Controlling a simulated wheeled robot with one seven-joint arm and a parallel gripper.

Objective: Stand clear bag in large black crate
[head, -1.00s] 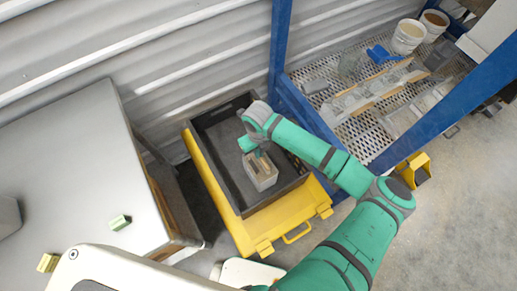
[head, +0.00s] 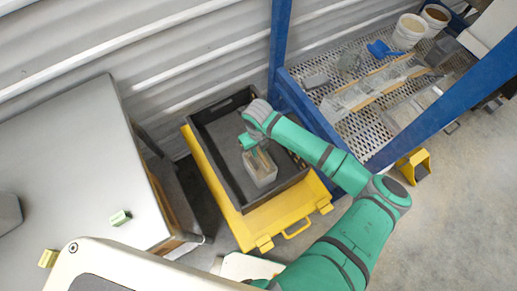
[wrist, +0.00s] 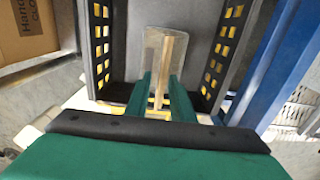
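The clear bag (head: 262,170) is see-through and boxy, with a tan strip showing in it. It is inside the large black crate (head: 231,187), near the middle of its floor, and looks roughly upright. My gripper (head: 256,147) is over the bag's upper end. In the wrist view the bag (wrist: 156,42) reaches past the two green fingers, which stand apart with the tan strip between them. The clear film makes it unclear whether the fingers (wrist: 160,80) press on the bag. The bag's base is hidden in the wrist view.
The crate sits on a yellow platform (head: 283,214) against the corrugated wall. A blue-framed mesh shelf (head: 365,133) with buckets and trays is at right. Crate floor beside the bag is clear.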

